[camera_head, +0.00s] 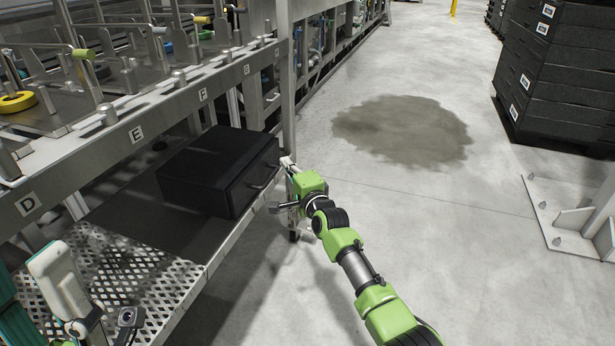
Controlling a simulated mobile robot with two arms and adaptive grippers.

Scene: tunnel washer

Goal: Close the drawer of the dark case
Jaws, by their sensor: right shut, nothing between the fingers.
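The dark case (205,169) lies on the lower shelf of the metal rack, under the label E and F stations. Its drawer front (253,183), with a bar handle, faces right toward the aisle. It seems to stand a little out of the case body, but in the dark I cannot tell exactly how far. My right gripper (277,207) is shut and empty. It is beside the shelf edge, just right of the drawer front, and I cannot tell whether it touches it. My left arm shows at the bottom left corner; its fingers are not clear.
The perforated shelf (112,270) is bare left of the case. A metal post (287,80) rises behind the case's right end. The aisle floor is open, with a dark wet patch (403,129). Black stacked crates (560,75) and a white bracket (567,215) stand at the right.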

